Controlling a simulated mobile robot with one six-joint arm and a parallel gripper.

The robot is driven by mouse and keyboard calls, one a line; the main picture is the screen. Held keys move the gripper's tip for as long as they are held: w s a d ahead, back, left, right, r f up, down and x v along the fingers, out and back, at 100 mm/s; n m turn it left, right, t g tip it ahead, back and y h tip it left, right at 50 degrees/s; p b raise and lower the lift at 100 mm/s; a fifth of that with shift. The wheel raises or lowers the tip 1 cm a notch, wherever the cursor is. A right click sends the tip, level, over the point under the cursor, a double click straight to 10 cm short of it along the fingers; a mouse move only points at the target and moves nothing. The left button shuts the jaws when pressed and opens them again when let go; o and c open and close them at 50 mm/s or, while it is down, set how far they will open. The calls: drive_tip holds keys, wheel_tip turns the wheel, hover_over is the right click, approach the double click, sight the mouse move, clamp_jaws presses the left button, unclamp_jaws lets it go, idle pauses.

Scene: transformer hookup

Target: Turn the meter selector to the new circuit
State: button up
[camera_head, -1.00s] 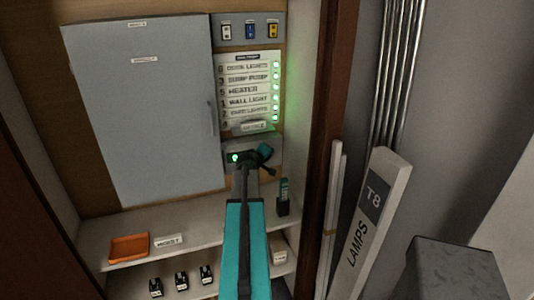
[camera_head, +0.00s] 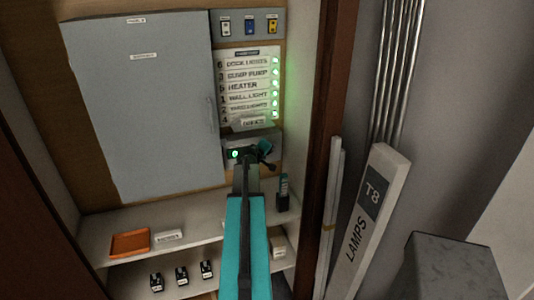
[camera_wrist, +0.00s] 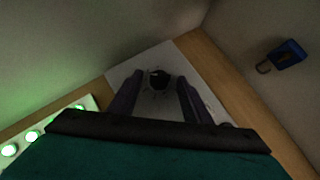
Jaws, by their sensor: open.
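The meter selector is a round dark knob (camera_wrist: 160,79) on a pale plate (camera_wrist: 145,65) in the wrist view. My gripper (camera_wrist: 156,90) is open there, with one finger on each side of the knob and no visible contact. In the head view my gripper (camera_head: 254,160) is at the grey meter panel (camera_head: 270,138) below the circuit list, and my arm hides much of that panel. A lit green indicator (camera_head: 235,155) shows at its left. The knob's pointer direction is too dark to read.
A closed grey cabinet door (camera_head: 150,100) is left of the circuit list (camera_head: 247,88), whose green lamps are lit. Below is a shelf with an orange tray (camera_head: 130,244). A LAMPS box (camera_head: 368,215) stands right.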

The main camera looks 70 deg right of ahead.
drive_tip(key=shift+a, duration=0.1)
drive_tip(key=b+v, duration=0.3)
drive_tip(key=v, duration=1)
drive_tip(key=shift+a+r+b, duration=0.2)
drive_tip(key=shift+a+b, duration=0.05)
drive_tip(key=shift+b, duration=0.1)
idle(0.4)
